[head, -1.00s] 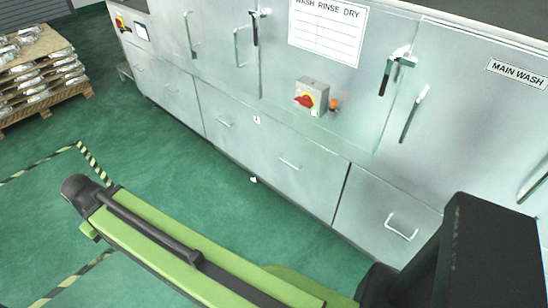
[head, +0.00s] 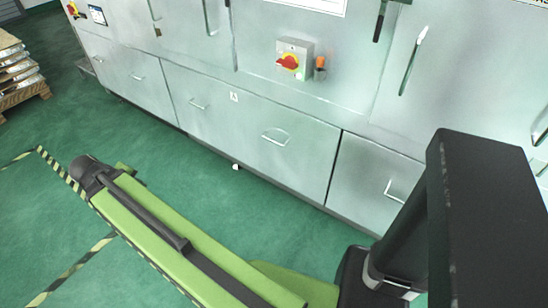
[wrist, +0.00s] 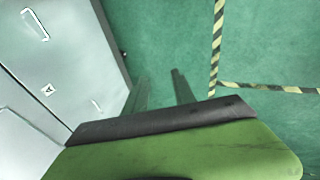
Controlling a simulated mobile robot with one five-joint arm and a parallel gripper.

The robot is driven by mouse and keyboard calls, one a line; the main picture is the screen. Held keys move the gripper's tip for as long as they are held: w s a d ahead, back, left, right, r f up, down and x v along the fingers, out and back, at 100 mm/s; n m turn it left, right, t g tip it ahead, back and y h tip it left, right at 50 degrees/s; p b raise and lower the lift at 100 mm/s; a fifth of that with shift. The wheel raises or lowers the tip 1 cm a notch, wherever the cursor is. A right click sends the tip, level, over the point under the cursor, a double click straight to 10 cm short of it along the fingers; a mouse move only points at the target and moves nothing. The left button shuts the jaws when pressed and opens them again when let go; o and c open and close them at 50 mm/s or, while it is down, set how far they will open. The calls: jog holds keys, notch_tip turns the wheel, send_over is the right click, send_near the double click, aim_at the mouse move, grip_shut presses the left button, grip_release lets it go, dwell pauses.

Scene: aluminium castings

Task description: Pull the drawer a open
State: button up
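Drawer a (head: 215,127) is the wide grey-metal front low on the washing machine, with a small "A" label (head: 234,96) near its top edge. It sits flush and looks shut. It has two silver bar handles, a left one (head: 198,105) and a right one (head: 275,138). In the wrist view the drawer front (wrist: 75,70) is at the left, with both handles and the label showing. My gripper (wrist: 160,80) is open and empty over green floor, to the right of the drawer front and apart from both handles. I cannot make out its fingers in the head view.
Other fronts with handles flank the drawer, one at left (head: 120,72) and one at right (head: 372,180). A pallet with castings (head: 20,80) stands far left. Green floor before the machine is clear, with striped tape (head: 62,172).

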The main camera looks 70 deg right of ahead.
jog(key=s+d+f+m+h+b, duration=0.1)
jog(key=s+d+f+h+b, duration=0.1)
jog(key=d+f+b, duration=0.35)
jog(key=s+d+f+h+b, duration=0.1)
jog(key=s+d+f+b, duration=0.15)
jog(key=d, duration=0.65)
jog(key=g+h+b, duration=0.5)
jog(key=h+b, duration=0.2)
jog(key=b, duration=1.3)
send_near(273, 141)
jog(key=b+x, duration=0.3)
jog(key=x, duration=0.7)
jog(key=shift+d+f+b, duration=0.25)
jog(key=shift+b, duration=0.15)
grip_shut()
